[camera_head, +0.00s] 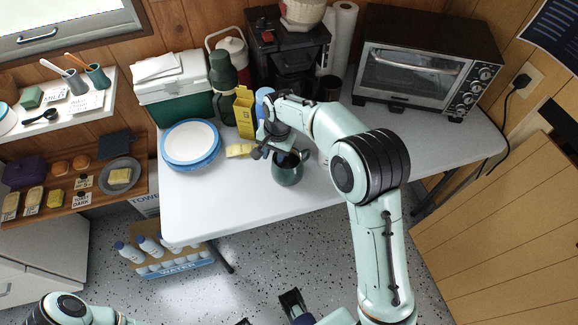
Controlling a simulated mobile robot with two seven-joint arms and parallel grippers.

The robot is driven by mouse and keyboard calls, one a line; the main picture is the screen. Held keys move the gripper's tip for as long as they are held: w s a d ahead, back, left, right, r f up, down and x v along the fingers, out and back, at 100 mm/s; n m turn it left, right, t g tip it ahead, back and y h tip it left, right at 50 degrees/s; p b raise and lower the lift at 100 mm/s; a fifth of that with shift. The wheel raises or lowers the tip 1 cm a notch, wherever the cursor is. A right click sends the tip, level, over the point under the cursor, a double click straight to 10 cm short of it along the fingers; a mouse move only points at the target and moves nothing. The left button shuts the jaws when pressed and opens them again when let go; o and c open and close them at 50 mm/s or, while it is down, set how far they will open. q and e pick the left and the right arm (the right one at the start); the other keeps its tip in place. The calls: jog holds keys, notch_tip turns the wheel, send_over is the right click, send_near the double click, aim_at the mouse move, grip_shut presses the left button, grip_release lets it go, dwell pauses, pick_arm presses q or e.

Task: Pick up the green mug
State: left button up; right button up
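The dark green mug (287,172) stands on the white table (215,208), near its front edge. My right gripper (268,154) is above and just left of the mug's rim, pointing down. Its dark fingers look apart, with nothing visible held between them. The gripper and wrist cover part of the area behind the mug, and I cannot tell whether a finger touches the rim.
Left of the mug are a yellow sponge (240,150) and blue-rimmed plates (190,144). Behind stand a yellow box (244,112), a green flask (222,85), a cooler (175,100) and a coffee maker (290,62). A toaster oven (422,72) is at right. The table's front left is clear.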

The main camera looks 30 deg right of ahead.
aim_at(292, 163)
jog(key=f, duration=0.4)
jog(key=shift+w+d, duration=0.1)
jog(key=shift+w, duration=0.25)
grip_shut()
jog(key=shift+r, duration=0.2)
